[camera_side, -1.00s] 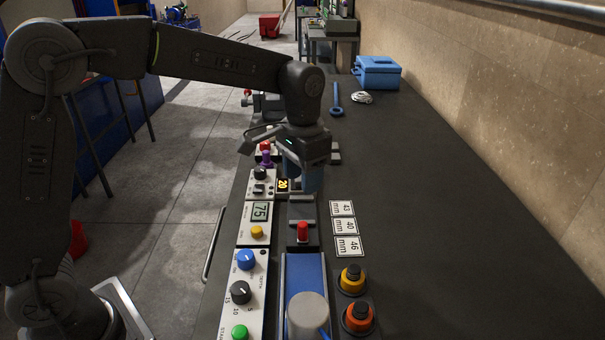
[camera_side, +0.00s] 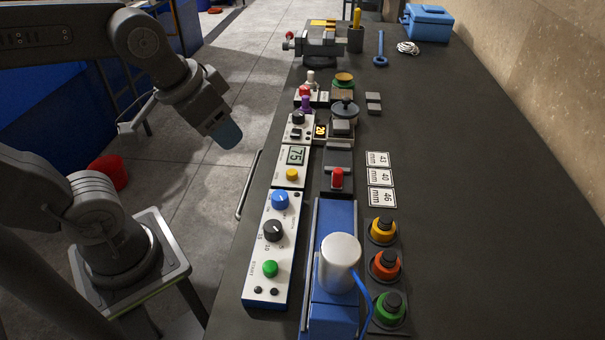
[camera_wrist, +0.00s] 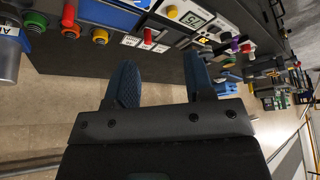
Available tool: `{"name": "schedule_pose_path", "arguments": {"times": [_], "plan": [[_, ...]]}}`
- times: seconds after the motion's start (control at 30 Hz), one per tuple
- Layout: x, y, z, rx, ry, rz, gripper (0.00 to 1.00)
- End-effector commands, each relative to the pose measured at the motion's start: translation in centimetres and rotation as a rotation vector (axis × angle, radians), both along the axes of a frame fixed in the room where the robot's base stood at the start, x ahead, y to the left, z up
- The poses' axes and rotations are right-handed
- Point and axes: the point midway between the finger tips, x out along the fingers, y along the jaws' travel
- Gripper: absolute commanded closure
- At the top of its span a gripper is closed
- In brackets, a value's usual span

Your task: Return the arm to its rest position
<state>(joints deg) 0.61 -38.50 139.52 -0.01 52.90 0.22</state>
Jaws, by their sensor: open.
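My gripper (camera_side: 226,134) hangs at the left of the bench in the side view, over the floor and clear of the bench's near edge. In the wrist view its two blue fingers (camera_wrist: 160,85) stand wide apart with nothing between them. My arm is bent, with the wrist angled down to the right. The rubber press (camera_side: 334,262), blue with a silver cylinder, stands on the bench apart from my gripper.
The white control panel (camera_side: 269,245) with knobs runs along the bench edge beside a metal rail (camera_side: 248,185). A vise (camera_side: 322,45) stands farther back. A red bucket (camera_side: 108,173) sits on the floor.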

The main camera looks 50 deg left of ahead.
Motion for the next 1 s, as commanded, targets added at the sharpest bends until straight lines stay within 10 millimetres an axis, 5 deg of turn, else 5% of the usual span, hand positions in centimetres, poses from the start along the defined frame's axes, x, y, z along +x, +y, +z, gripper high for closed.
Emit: {"name": "schedule_pose_path", "arguments": {"times": [0.2, 1.0], "plan": [[-1.42, 0.24, -0.80, -0.002, -0.038, 0.015, 0.52], [-1.38, 0.23, -0.77, -0.002, -0.036, 0.014, 0.52]]}}
